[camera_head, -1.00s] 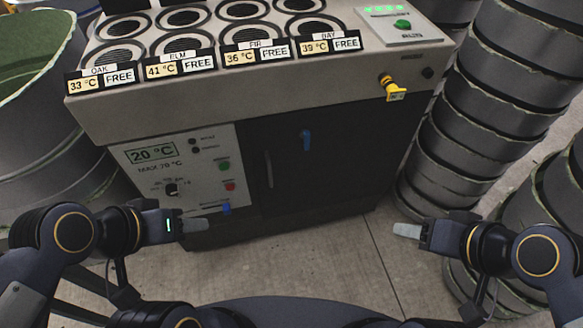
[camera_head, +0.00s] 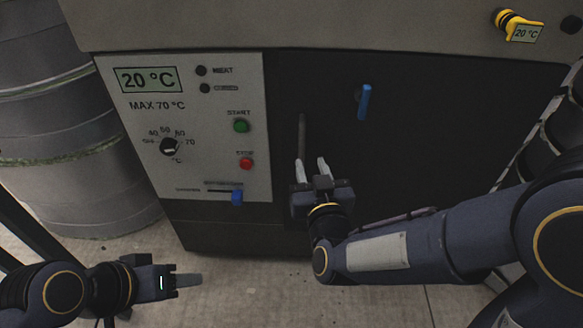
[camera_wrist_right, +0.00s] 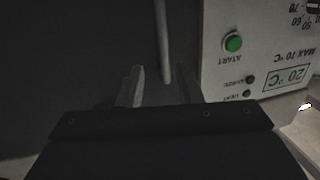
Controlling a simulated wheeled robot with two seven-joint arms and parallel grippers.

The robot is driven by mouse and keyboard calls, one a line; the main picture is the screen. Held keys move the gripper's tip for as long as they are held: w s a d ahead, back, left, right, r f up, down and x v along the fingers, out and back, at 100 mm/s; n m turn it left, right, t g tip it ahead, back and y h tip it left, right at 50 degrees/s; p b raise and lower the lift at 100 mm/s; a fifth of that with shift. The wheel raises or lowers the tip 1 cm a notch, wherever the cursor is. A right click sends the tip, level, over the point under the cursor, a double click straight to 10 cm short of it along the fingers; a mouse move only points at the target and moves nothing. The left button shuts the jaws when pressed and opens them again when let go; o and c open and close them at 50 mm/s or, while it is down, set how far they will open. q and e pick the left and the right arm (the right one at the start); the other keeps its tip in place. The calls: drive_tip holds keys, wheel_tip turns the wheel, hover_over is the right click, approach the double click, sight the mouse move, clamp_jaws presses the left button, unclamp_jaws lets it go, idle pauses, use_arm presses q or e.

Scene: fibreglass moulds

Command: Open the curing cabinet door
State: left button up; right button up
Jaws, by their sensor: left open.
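The curing cabinet door (camera_head: 400,150) is a dark panel and looks shut. Its vertical bar handle (camera_head: 302,132) is near the door's left edge, and a blue lever (camera_head: 364,102) is to the right of it. My right gripper (camera_head: 311,166) is open at the handle's lower end. In the right wrist view the handle (camera_wrist_right: 162,40) runs up from between the spread fingers (camera_wrist_right: 160,88); I cannot tell if they touch it. My left gripper (camera_head: 190,281) is open and empty, low in front of the control panel.
The control panel (camera_head: 185,110) left of the door shows 20 °C, with a dial, green and red buttons and a blue slider (camera_head: 237,196). A yellow fitting (camera_head: 510,22) projects at upper right. Floor in front is clear.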

sight(303, 149)
drive_tip(key=b+x, duration=0.1)
drive_tip(key=x, duration=0.7)
drive_tip(key=shift+s+a+f+b, duration=0.1)
drive_tip(key=shift+a+b, duration=0.15)
drive_tip(key=shift+b, duration=0.15)
use_arm(q)
wheel_tip(303, 149, down, 3)
drive_tip(key=shift+r, duration=0.2)
use_arm(e)
clamp_jaws()
